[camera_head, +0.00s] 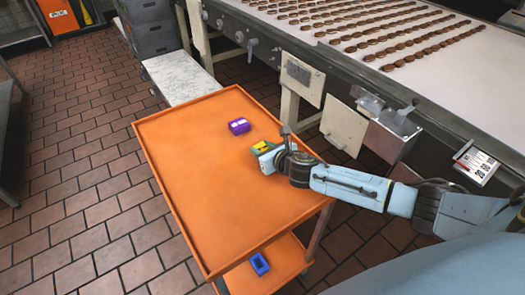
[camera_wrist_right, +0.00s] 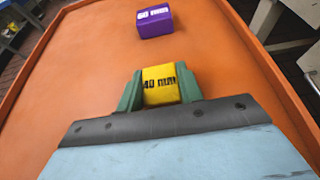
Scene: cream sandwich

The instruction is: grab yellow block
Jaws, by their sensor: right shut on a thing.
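The yellow block (camera_wrist_right: 161,84), marked "40 mm", is between the green fingers of my right gripper (camera_wrist_right: 160,90) in the right wrist view. The fingers touch it on both sides. In the head view the yellow block (camera_head: 261,145) shows small at the tip of my right gripper (camera_head: 262,150), over the orange cart top (camera_head: 200,190). I cannot tell whether the block rests on the cart top or is slightly lifted. My left gripper is not in view.
A purple block (camera_head: 238,126) sits on the cart top beyond the gripper; it also shows in the right wrist view (camera_wrist_right: 155,22). A blue block (camera_head: 260,264) lies on the cart's lower shelf. A conveyor (camera_head: 345,22) with rows of brown cookies runs behind. The cart's left half is clear.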

